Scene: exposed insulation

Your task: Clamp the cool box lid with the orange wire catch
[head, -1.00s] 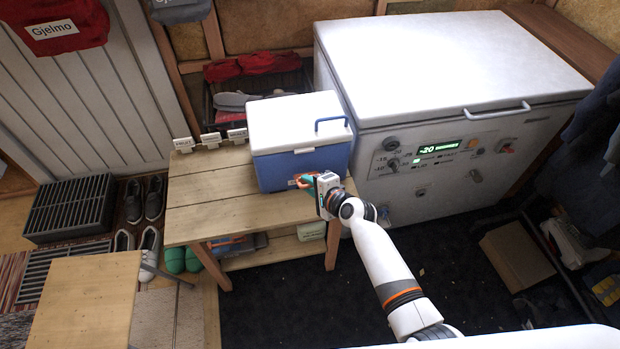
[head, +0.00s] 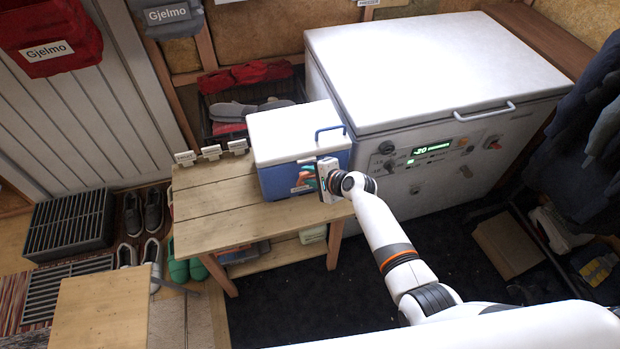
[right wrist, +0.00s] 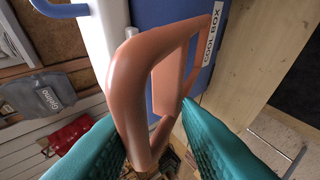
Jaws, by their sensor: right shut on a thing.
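The cool box (head: 276,183) is blue with a white lid (head: 295,132) and stands on the wooden bench; the lid lies shut on it. A blue handle (head: 330,130) sticks up at the lid's right side. In the right wrist view the orange wire catch (right wrist: 133,85) is a large loop in front of the blue wall, near the COOL BOX label (right wrist: 212,32). My right gripper (head: 307,178) is at the box's front, just below the lid edge; its teal fingers are shut on the catch. Whether the loop touches the lid is unclear. My left gripper is out of view.
The wooden bench (head: 215,215) has free room left of the box. The white chest freezer (head: 440,75) stands close at the right. Small label tags (head: 211,152) stand along the bench's back edge. A crate with shoes (head: 250,105) is behind.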

